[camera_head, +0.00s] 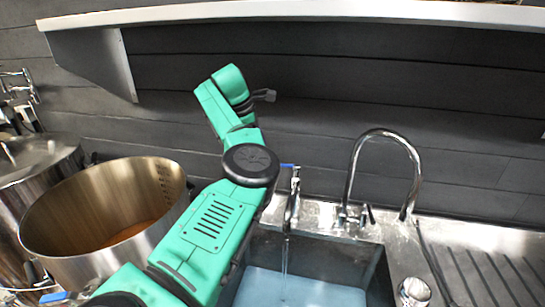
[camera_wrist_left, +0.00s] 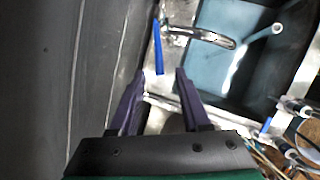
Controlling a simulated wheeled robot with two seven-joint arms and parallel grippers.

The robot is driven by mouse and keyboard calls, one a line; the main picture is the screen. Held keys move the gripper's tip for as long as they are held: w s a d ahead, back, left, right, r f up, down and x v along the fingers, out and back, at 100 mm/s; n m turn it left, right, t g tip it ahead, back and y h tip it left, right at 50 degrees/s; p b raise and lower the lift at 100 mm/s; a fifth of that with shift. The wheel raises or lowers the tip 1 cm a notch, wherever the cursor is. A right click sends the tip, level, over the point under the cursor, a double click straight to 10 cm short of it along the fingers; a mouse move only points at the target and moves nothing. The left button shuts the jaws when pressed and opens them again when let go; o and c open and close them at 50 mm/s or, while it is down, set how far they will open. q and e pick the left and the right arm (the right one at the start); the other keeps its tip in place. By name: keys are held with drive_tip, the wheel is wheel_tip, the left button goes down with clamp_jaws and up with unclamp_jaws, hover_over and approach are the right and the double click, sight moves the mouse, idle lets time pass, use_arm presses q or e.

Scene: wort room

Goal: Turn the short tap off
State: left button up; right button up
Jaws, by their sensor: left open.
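The short tap (camera_head: 292,207) is chrome with a blue lever (camera_head: 289,165) on top. It stands at the sink's back left edge, and a thin stream of water runs from it. In the left wrist view its spout (camera_wrist_left: 205,38) and blue lever (camera_wrist_left: 158,45) lie just beyond my fingertips, the lever's near end lined up between them. My left gripper (camera_head: 266,96) is up by the dark wall, above the tap and apart from it. In the wrist view its purple fingers (camera_wrist_left: 160,72) are spread and empty. My right gripper is not in view.
A tall gooseneck tap (camera_head: 385,135) stands right of the short tap. The sink (camera_head: 375,275) holds bluish water. A large steel pot (camera_head: 60,215) stands left of my arm. A shelf (camera_head: 300,12) runs along the wall above. A metal cup (camera_head: 413,292) sits at the front right.

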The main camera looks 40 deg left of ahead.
use_arm(q)
drive_tip(key=p+x, duration=0.1)
drive_tip(key=x, duration=0.1)
drive_tip(key=p+x, duration=0.1)
drive_tip(key=x, duration=0.2)
drive_tip(key=p+x, duration=0.1)
drive_tip(key=x, duration=0.2)
drive_tip(key=shift+a, duration=0.25)
drive_tip(key=shift+w+f, duration=0.15)
drive_tip(key=shift+f, duration=0.4)
drive_tip(key=shift+d, duration=0.15)
clamp_jaws()
